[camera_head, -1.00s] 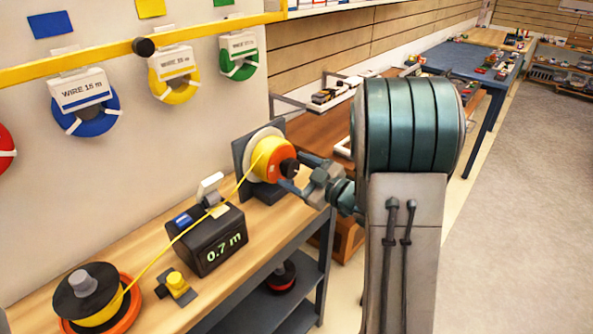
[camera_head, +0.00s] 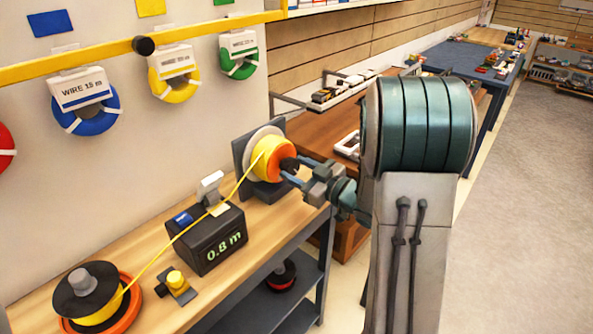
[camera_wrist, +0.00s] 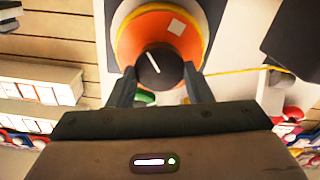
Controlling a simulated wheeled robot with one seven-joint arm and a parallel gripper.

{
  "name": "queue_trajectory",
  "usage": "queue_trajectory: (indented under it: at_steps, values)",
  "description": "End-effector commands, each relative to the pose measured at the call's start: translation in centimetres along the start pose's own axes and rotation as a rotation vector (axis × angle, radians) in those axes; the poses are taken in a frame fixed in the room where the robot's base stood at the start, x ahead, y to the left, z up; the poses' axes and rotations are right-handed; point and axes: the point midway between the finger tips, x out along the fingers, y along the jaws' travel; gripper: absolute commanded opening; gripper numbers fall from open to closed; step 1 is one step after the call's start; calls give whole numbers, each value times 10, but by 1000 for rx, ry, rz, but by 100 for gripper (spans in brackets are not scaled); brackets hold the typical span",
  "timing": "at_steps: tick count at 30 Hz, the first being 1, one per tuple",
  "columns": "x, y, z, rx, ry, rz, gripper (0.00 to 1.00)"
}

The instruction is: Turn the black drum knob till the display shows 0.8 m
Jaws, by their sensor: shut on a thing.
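The black drum knob (camera_head: 290,165) sits on the front of an orange drum (camera_head: 272,158) with yellow wire on it. In the wrist view the knob (camera_wrist: 159,68) carries a white line that tilts up and to the left. My gripper (camera_head: 297,172) is shut on the knob, with one finger on each side; the fingers also show in the wrist view (camera_wrist: 160,82). The black display box (camera_head: 212,240) on the bench reads 0.8 m. The yellow wire (camera_head: 190,228) runs taut from the drum across the box to the supply spool (camera_head: 88,295) at lower left.
A yellow button block (camera_head: 177,283) stands on the wooden bench (camera_head: 155,272) between spool and box. Blue, yellow and green wire coils hang on the wall under a yellow rail (camera_head: 100,57). A red reel (camera_head: 281,275) lies on the shelf below. Open floor (camera_head: 530,180) lies to the right.

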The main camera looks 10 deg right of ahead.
Motion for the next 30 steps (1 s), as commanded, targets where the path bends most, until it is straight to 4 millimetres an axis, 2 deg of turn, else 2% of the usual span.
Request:
queue_trajectory:
  at_steps: [7, 8, 10, 18, 22, 26, 30]
  values:
    - [0, -1, 1, 4, -3, -1, 23]
    - [0, -1, 1, 4, -3, -1, 48]
    - [0, -1, 1, 3, -2, -1, 67]
    - [0, -1, 0, 2, -1, -2, 67]
    - [-8, 0, 1, 1, -1, 1, 67]
    - [-28, 0, 1, 2, -1, 4, 67]
    - [-62, 0, 2, 2, -2, 5, 67]
